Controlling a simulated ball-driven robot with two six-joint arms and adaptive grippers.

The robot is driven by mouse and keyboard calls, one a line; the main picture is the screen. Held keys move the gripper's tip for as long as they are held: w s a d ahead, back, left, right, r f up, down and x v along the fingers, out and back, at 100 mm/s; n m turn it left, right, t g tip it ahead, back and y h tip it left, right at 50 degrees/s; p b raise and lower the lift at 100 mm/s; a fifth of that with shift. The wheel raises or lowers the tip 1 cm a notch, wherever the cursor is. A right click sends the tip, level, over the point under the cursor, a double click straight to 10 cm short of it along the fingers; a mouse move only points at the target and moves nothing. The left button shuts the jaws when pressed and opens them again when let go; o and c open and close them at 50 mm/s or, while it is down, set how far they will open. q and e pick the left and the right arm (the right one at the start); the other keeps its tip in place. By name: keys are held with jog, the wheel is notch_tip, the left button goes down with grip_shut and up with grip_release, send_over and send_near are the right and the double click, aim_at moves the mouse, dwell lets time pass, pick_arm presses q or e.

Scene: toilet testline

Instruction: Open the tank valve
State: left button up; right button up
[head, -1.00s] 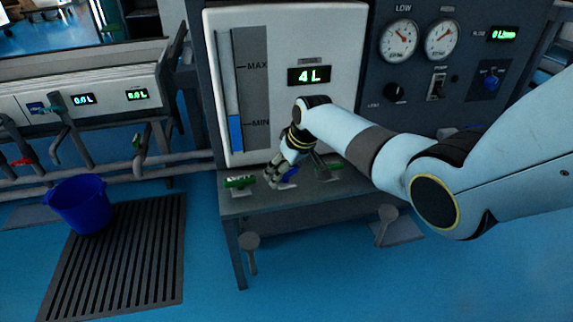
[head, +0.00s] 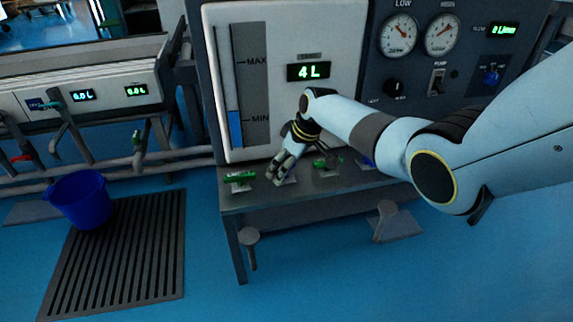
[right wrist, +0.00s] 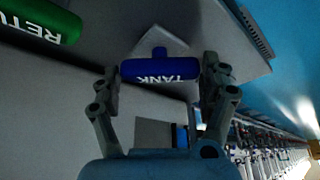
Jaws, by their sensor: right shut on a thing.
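The tank valve is a blue T-handle (right wrist: 160,70) lettered TANK in the right wrist view. It lies crosswise between the two fingertips of my right gripper (right wrist: 160,78), one finger at each end, and the gripper is shut on it. In the head view my right gripper (head: 280,170) is low over the grey bench (head: 300,205), in front of the white tank panel (head: 330,110). It hides the blue handle there. The display (head: 309,72) on the panel reads 4 L. The blue column in the level gauge (head: 235,130) stands near MIN. My left gripper is not in view.
A green handle (head: 240,177) is left of my right gripper and another green handle (head: 326,163) is right of it. A green handle lettered RETU (right wrist: 40,20) is close in the right wrist view. A blue bucket (head: 82,199) stands by the floor grate (head: 128,250).

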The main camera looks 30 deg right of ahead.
jog(key=o, duration=1.1)
jog(key=v, duration=1.2)
jog(key=shift+w, duration=0.1)
